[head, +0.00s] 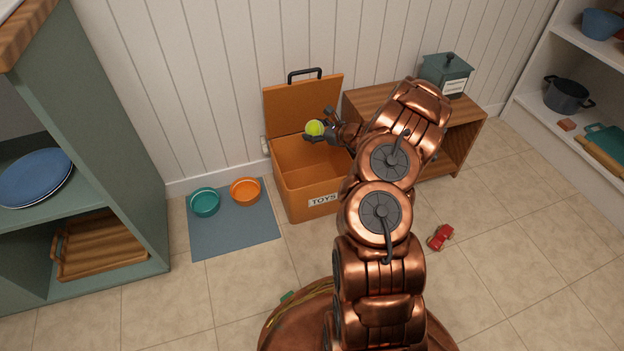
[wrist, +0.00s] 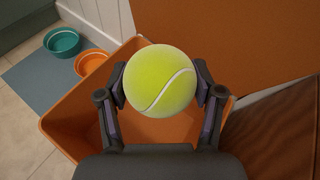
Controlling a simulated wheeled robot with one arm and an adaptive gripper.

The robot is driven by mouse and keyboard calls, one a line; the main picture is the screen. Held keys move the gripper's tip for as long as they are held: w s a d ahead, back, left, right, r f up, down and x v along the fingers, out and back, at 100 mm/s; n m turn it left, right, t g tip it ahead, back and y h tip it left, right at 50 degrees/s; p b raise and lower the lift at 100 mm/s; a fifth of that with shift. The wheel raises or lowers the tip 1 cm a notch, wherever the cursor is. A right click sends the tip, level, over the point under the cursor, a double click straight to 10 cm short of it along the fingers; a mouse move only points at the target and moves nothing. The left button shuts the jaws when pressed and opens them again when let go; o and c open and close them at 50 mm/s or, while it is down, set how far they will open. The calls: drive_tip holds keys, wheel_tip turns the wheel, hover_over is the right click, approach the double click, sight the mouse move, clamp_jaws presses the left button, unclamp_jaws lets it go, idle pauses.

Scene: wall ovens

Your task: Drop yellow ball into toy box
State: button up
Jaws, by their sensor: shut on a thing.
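The yellow ball (head: 315,128) is a tennis ball with a white seam, held in my gripper (head: 318,134). In the wrist view the ball (wrist: 160,81) sits between the two dark fingers of my gripper (wrist: 160,88), which touch it on both sides. The orange toy box (head: 290,196) has a "TOYS" label on its front, and its lid (head: 290,104) stands open against the wall. In the wrist view the box's rim (wrist: 62,103) shows below and around the ball. The ball is above the box opening. Part of the box is hidden behind my arm.
A blue-grey mat (head: 235,238) with a teal bowl (head: 205,202) and an orange bowl (head: 245,190) lies left of the box. A wooden shelf (head: 465,125) with a green canister (head: 446,73) stands right. A red toy car (head: 440,237) is on the floor.

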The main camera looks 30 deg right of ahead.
drive_tip(key=shift+s+d+f, duration=0.15)
drive_tip(key=shift+d+f, duration=0.3)
drive_tip(key=shift+f, duration=0.15)
drive_tip(key=shift+f+b, duration=1.65)
drive_tip(key=shift+f, duration=1.2)
drive_tip(key=o, duration=1.2)
drive_tip(key=v, duration=1.2)
drive_tip(key=shift+a, duration=0.1)
